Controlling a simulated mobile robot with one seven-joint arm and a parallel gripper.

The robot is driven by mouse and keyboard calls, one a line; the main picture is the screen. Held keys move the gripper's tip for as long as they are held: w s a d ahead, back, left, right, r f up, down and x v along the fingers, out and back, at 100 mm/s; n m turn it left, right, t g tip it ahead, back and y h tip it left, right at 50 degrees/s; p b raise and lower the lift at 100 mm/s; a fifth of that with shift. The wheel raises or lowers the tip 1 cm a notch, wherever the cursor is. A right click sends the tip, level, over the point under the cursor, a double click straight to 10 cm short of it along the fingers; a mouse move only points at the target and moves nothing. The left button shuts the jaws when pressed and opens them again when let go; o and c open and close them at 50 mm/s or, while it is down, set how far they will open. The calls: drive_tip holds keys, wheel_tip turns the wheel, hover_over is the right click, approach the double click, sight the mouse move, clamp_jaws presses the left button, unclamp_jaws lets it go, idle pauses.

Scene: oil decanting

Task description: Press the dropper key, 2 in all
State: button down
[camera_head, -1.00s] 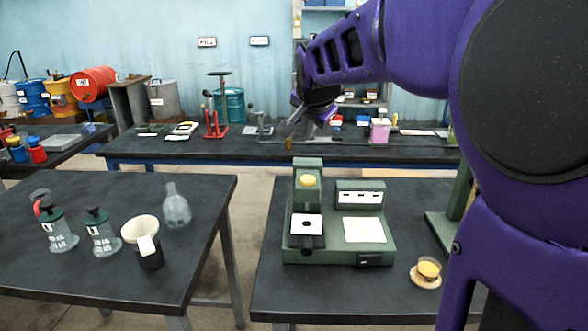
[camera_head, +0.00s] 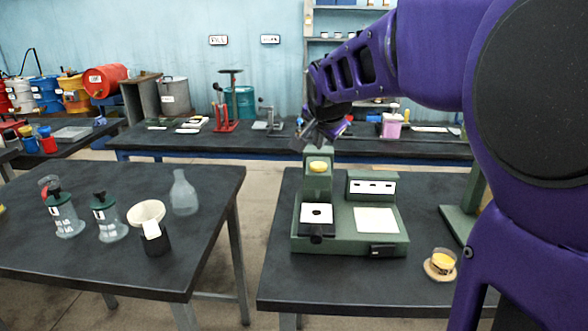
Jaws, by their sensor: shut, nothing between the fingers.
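A green bench device (camera_head: 345,244) stands on the right-hand dark table. My gripper (camera_head: 310,139) is shut and empty, and shows just above and behind the post top in the picture. It looks apart from the yellow key, though its exact depth is hard to tell. The fingertips are small and partly lost against the back bench.
A yellow-filled dish (camera_head: 443,262) sits on the right table near my arm. The left table (camera_head: 90,265) holds two green-capped flasks, a funnel on a black holder (camera_head: 147,220) and a clear flask (camera_head: 183,192). A green stand (camera_head: 462,218) rises at the right.

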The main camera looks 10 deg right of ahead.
sight(317, 162)
drive_tip(key=shift+f+b, duration=0.65)
drive_tip(key=shift+f, duration=0.55)
idle(1.0)
drive_tip(key=shift+f+b, duration=0.45)
drive_tip(key=shift+b, duration=0.1)
drive_tip(key=shift+f+b, duration=0.35)
drive_tip(key=shift+f, duration=0.1)
idle(0.5)
drive_tip(key=shift+r+p, duration=0.5)
drive_tip(key=shift+r, duration=0.4)
drive_tip(key=shift+r+p, duration=1.7)
drive_tip(key=shift+r, duration=0.85)
